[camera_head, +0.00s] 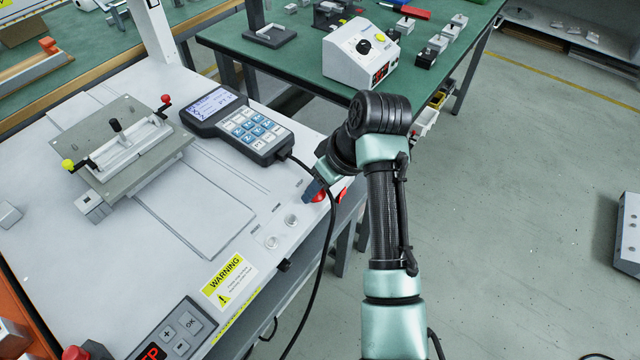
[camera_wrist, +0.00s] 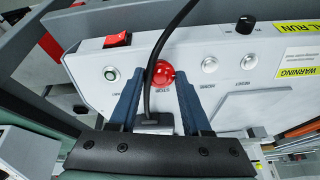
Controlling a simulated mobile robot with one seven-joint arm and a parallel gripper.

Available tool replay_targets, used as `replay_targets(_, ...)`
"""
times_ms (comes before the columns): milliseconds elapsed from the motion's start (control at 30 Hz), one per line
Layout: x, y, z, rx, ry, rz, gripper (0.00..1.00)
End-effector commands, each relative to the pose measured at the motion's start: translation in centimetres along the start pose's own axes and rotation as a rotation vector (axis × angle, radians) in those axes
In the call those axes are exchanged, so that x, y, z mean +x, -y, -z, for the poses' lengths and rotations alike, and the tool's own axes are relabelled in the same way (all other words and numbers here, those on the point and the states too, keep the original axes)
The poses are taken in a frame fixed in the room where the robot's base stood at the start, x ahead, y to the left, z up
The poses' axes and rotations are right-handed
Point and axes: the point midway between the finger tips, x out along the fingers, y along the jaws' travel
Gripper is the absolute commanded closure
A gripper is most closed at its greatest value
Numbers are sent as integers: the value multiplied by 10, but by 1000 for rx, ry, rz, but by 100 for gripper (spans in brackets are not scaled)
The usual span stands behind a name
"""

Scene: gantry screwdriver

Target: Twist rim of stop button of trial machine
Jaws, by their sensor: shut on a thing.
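The trial machine (camera_head: 285,262) is a white bench-like body at left in the head view. Its sloped front panel (camera_wrist: 235,85) fills the middle of the wrist view. The stop button (camera_wrist: 163,76) is a round red knob on that panel. In the head view only a little red of the stop button (camera_head: 319,197) shows beside my fingers. My gripper (camera_wrist: 162,68) has one blue finger on each side of the knob, shut on its rim. A black cable crosses the button and hides part of it. The finger contact points are small and partly hidden.
A red switch (camera_wrist: 117,40), a green-ringed button (camera_wrist: 110,73) and two silver buttons (camera_wrist: 210,64) (camera_wrist: 249,61) share the panel. A handheld pendant (camera_head: 238,122) lies behind my gripper. A black cable (camera_head: 325,260) hangs over the machine's front edge.

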Motion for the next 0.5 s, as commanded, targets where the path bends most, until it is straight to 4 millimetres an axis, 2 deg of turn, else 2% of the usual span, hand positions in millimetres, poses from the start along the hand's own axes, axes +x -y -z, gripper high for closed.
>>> replay_targets(267,-4,1,1,53,1,1,100)
replay_targets(500,-7,2,3,206,3,-2,100)
